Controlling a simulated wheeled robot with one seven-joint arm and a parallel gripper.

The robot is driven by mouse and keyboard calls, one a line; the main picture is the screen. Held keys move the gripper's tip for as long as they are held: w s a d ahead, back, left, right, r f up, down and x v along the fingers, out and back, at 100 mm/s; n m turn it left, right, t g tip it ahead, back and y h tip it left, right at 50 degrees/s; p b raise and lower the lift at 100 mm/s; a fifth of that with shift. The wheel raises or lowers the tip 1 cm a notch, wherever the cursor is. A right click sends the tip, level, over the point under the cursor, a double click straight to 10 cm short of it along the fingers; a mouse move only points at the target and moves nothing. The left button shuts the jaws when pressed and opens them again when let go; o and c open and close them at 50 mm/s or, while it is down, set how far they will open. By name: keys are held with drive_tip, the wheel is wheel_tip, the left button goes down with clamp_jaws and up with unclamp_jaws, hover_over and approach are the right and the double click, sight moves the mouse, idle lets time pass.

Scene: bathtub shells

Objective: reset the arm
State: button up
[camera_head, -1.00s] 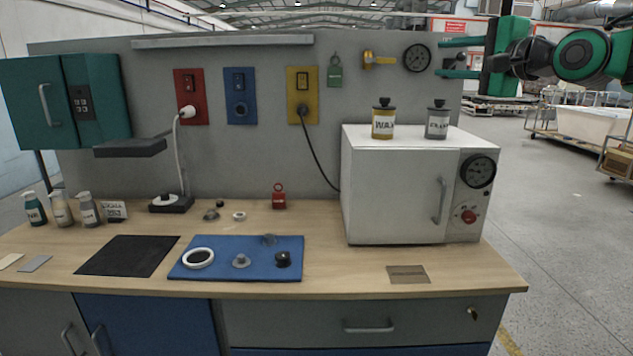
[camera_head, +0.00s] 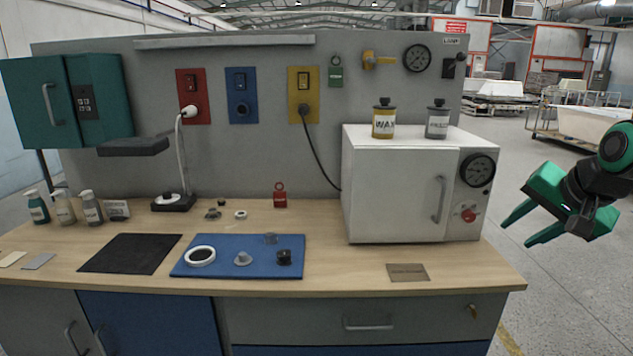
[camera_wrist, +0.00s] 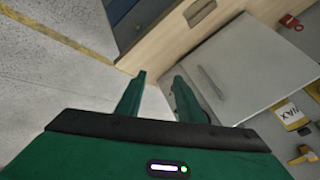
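My gripper (camera_head: 518,228) is at the right of the head view, beyond the right end of the bench and beside the white oven-like cabinet (camera_head: 393,190). Its two green fingers point left and down and stand apart with nothing between them. In the wrist view my gripper (camera_wrist: 160,80) also shows open and empty. There the cabinet's grey-white front (camera_wrist: 235,70) fills the right side, apart from the fingers' grasp.
The wooden bench (camera_head: 340,270) holds a blue mat (camera_head: 215,265) with several small parts. A wax tin (camera_head: 383,122) and a grey tin (camera_head: 437,122) stand on the cabinet. Free floor (camera_head: 560,310) lies right of the bench. A tub on a trolley (camera_head: 590,122) stands behind.

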drive_tip(key=s+f+n+g, duration=0.1)
drive_tip(key=s+f, duration=0.3)
drive_tip(key=s, duration=0.4)
drive_tip(key=s+f+n+g, duration=0.1)
drive_tip(key=s+f+g, duration=0.3)
drive_tip(key=s, duration=0.4)
drive_tip(key=s+f+n+g, duration=0.1)
drive_tip(key=s+f+g, duration=0.1)
drive_tip(key=s+f, duration=0.3)
drive_tip(key=s, duration=0.3)
drive_tip(key=shift+s+d+f+g, duration=0.15)
drive_tip(key=shift+d+f+g, duration=0.1)
drive_tip(key=shift+f+g, duration=0.15)
drive_tip(key=shift+w+f, duration=0.2)
drive_tip(key=shift+w, duration=0.5)
